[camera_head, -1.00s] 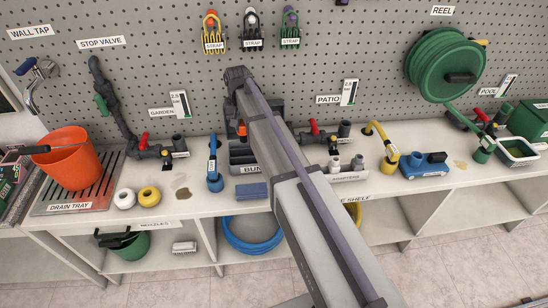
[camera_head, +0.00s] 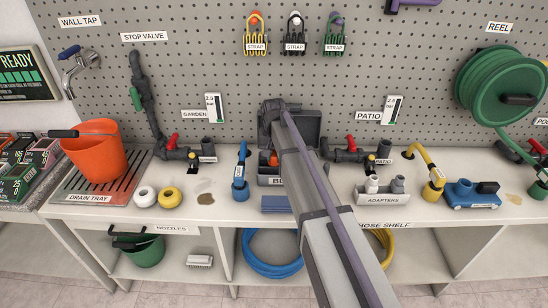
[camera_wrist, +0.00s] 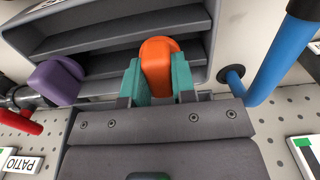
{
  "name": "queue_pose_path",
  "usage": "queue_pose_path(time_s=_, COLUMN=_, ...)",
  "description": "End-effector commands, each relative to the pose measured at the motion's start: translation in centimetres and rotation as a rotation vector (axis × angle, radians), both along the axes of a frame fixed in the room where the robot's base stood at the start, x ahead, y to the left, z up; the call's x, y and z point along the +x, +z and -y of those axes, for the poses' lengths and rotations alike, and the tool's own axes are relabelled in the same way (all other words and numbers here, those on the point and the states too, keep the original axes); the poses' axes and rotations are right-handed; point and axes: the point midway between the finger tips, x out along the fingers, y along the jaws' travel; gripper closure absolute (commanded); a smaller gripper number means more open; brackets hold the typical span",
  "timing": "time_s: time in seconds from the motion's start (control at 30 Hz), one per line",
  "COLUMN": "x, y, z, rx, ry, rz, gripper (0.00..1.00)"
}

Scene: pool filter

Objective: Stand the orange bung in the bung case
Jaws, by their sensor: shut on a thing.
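The orange bung (camera_wrist: 158,65) is held between the two teal fingers of my gripper (camera_wrist: 160,80) in the wrist view. It overlaps the stepped rows of the dark grey bung case (camera_wrist: 100,40); I cannot tell whether it touches the case. In the head view the orange bung (camera_head: 274,159) shows just left of my arm, in front of the case's inside. The open bung case (camera_head: 306,126) stands on the bench, lid up at the back, partly hidden by my arm. A purple rounded piece (camera_wrist: 57,82) is beside the bung in the wrist view.
A blue tool (camera_head: 241,172) stands left of the case and a blue-grey block (camera_head: 276,204) lies in front. An adapters tray (camera_head: 382,192) and a pipe with a red handle (camera_head: 352,143) are to the right. The pegboard rises behind.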

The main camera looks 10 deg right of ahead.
Motion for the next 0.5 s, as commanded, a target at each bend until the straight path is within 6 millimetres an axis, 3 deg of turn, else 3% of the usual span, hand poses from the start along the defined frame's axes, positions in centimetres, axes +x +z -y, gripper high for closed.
queue_pose_path(time_s=0.07, x=0.00, y=-0.40, z=0.00, rx=0.000, ry=0.000, rz=0.000, gripper=1.00)
queue_pose_path(time_s=0.1, x=0.00, y=-0.32, z=0.00, rx=0.000, ry=0.000, rz=0.000, gripper=0.74)
queue_pose_path(time_s=0.33, x=0.00, y=-0.24, z=0.00, rx=0.000, ry=0.000, rz=0.000, gripper=0.52)
queue_pose_path(time_s=0.5, x=0.01, y=-0.24, z=-0.01, rx=0.000, ry=0.000, rz=0.000, gripper=0.50)
